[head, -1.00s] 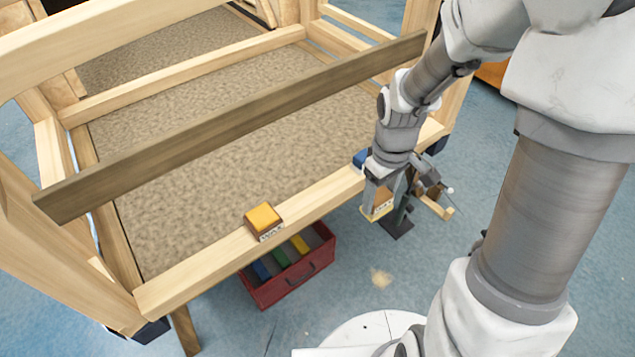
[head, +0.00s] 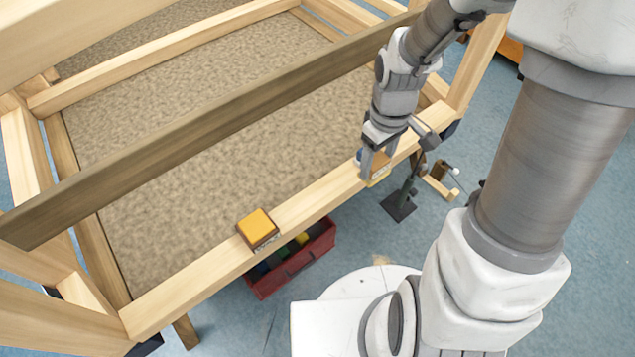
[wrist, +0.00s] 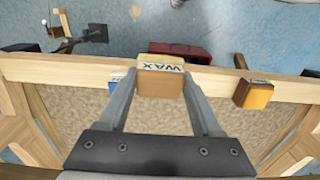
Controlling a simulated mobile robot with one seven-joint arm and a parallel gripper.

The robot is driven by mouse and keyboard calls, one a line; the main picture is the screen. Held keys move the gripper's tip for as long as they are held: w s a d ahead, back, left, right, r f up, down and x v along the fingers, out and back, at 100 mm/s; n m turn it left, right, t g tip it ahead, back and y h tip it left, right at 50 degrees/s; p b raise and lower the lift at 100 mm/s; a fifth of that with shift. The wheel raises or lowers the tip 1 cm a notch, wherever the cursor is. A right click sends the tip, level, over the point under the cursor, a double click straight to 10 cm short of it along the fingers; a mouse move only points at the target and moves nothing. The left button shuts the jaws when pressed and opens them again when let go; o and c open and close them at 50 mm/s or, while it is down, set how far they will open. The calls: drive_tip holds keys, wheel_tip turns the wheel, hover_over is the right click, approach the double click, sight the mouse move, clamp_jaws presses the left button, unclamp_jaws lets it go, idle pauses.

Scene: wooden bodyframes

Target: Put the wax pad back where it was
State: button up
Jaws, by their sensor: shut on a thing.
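The wax pad (wrist: 160,82) is a tan-brown block with a pale side labelled WAX. My gripper (wrist: 160,90) is shut on it, one finger on each side. In the head view my gripper (head: 376,172) holds the pad (head: 379,170) at the front wooden beam (head: 315,207), toward its right end. I cannot tell whether the pad touches the beam. A blue object (wrist: 117,80) sits on the beam beside the pad, mostly hidden by a finger. An orange-topped block (head: 257,228) sits on the beam further left; it also shows in the wrist view (wrist: 254,94).
A dark plank (head: 210,128) lies across the frame above the speckled panel (head: 230,160). A red box (head: 296,268) holding coloured blocks stands on the floor below the beam. A dark stand (head: 399,205) is right of it. The beam between orange block and gripper is clear.

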drive_tip(key=shift+w+a+f, duration=0.1)
drive_tip(key=shift+a, duration=0.05)
drive_tip(key=a+f+b, duration=0.1)
drive_tip(key=a+f, duration=0.1)
drive_tip(key=a, duration=0.1)
drive_tip(key=w+a+f+b, duration=0.1)
drive_tip(key=a+f, duration=0.1)
drive_tip(key=a, duration=0.2)
drive_tip(key=w+a+f+b, duration=0.1)
drive_tip(key=a+f, duration=0.2)
drive_tip(key=a, duration=0.1)
drive_tip(key=shift+w+a, duration=0.1)
drive_tip(key=shift+w, duration=0.05)
drive_tip(key=shift+f+b, duration=0.5)
drive_tip(key=shift+f, duration=1.4)
drive_tip(key=shift+f, duration=0.25)
drive_tip(key=o, duration=1.2)
drive_tip(key=shift+r, duration=0.15)
